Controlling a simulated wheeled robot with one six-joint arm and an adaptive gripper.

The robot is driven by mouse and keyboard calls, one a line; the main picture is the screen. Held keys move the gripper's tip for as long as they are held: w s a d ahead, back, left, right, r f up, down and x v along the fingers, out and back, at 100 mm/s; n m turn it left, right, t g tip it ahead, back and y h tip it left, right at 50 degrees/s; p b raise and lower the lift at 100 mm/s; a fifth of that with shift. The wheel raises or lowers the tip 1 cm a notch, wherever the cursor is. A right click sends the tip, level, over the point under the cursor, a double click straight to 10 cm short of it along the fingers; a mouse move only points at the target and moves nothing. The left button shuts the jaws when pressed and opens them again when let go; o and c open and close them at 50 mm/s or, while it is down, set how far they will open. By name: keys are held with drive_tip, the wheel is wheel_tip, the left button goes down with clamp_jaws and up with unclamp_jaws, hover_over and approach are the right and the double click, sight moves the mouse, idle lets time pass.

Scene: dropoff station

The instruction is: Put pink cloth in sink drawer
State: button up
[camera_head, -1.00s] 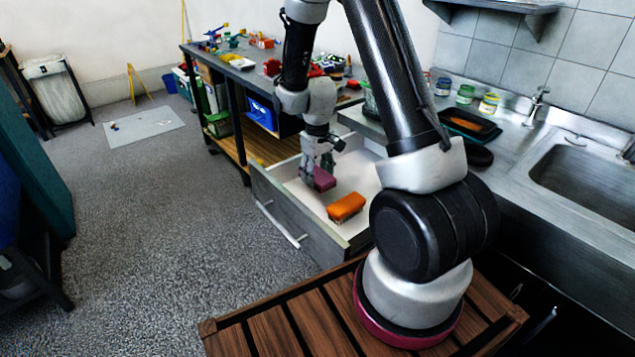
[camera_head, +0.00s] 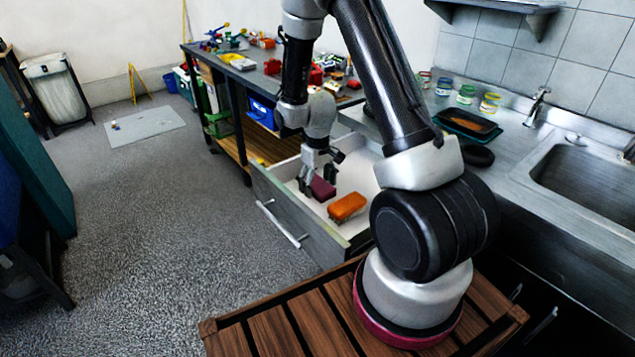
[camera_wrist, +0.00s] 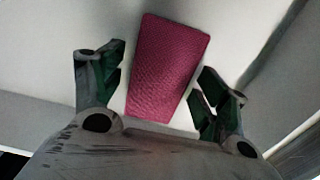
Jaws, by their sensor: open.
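The pink cloth (camera_head: 322,189) is a small folded block inside the open sink drawer (camera_head: 330,243). It lies beside an orange sponge-like block with a darker underside (camera_head: 347,206). My gripper (camera_head: 318,178) is over the drawer, just above the cloth. In the wrist view the cloth (camera_wrist: 168,68) lies on the pale drawer floor between my two open fingers (camera_wrist: 160,92), with a gap on each side. My gripper is open, and its fingers partly hide the cloth in the head view.
The metal counter with a sink (camera_head: 590,185) is at the right, with a black tray (camera_head: 468,124) and several jars (camera_head: 466,95). A workbench (camera_head: 262,78) with toys stands behind the drawer. Grey floor (camera_head: 160,200) is open to the left of the drawer.

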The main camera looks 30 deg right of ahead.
sight(318, 184)
drive_tip(key=s+r+m+t, duration=0.1)
drive_tip(key=s+r, duration=0.4)
drive_tip(key=r, duration=0.9)
drive_tip(key=s+r+t, duration=0.1)
drive_tip(key=s+r, duration=0.3)
drive_tip(key=r, duration=0.9)
drive_tip(key=s+r+t, duration=0.1)
drive_tip(key=s+r, duration=0.2)
drive_tip(key=s, duration=0.4)
drive_tip(key=s+r+m+t, duration=0.1)
drive_tip(key=s+r, duration=0.2)
drive_tip(key=s, duration=0.5)
drive_tip(key=shift+s+d+r, duration=0.3)
drive_tip(key=shift+r, duration=0.1)
drive_tip(key=shift+r, duration=0.15)
